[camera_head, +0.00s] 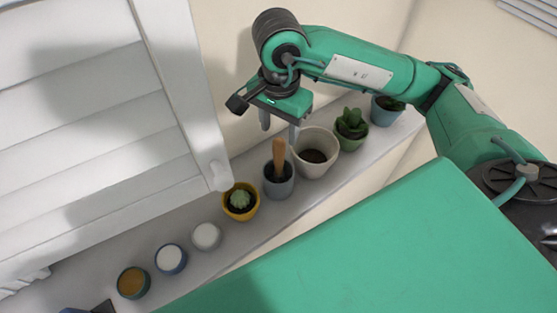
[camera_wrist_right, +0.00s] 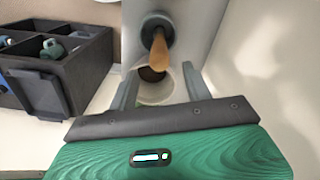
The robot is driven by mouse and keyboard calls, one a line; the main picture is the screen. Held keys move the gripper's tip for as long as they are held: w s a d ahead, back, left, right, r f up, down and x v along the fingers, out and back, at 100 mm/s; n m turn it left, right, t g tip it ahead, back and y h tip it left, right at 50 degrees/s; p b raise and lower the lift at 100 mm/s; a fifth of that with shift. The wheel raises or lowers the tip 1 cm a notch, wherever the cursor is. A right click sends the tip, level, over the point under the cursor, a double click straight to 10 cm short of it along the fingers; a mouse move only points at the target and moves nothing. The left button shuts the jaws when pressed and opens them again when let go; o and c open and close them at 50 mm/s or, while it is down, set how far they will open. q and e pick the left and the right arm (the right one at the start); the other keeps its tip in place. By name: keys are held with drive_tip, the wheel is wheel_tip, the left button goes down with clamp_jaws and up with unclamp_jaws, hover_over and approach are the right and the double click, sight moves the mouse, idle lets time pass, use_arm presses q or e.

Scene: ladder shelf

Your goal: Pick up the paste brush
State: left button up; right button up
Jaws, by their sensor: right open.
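The paste brush appears to be the wooden handle (camera_head: 279,155) standing upright in a grey-blue pot (camera_head: 279,184) on the ledge; its lower end is hidden in the pot. My right gripper (camera_head: 279,128) is open and empty, pointing down, with its fingers close to the handle's top in the head view. In the right wrist view the handle (camera_wrist_right: 159,52) shows just beyond the gap between the open fingertips (camera_wrist_right: 160,72). I cannot tell whether either finger touches it. My left gripper is not in view.
A white pot (camera_head: 329,166) and a yellow cactus pot (camera_head: 227,207) flank the grey-blue pot. Further pots and small jars (camera_head: 206,236) line the ledge (camera_head: 255,234). A white louvred shutter (camera_head: 90,110) stands left. A dark compartment box (camera_wrist_right: 88,62) shows in the wrist view.

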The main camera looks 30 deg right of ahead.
sight(279, 152)
wheel_tip(279, 152, down, 3)
drive_tip(key=shift+r+p, duration=0.1)
drive_tip(key=shift+p, duration=0.2)
wheel_tip(279, 152, down, 4)
drive_tip(key=p, duration=0.3)
drive_tip(key=shift+s, duration=0.1)
drive_tip(key=shift+f, duration=0.8)
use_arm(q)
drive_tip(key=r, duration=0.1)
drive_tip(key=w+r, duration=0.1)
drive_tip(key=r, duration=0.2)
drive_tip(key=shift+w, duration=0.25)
use_arm(e)
drive_tip(key=shift+a, duration=0.1)
drive_tip(key=c, duration=1.1)
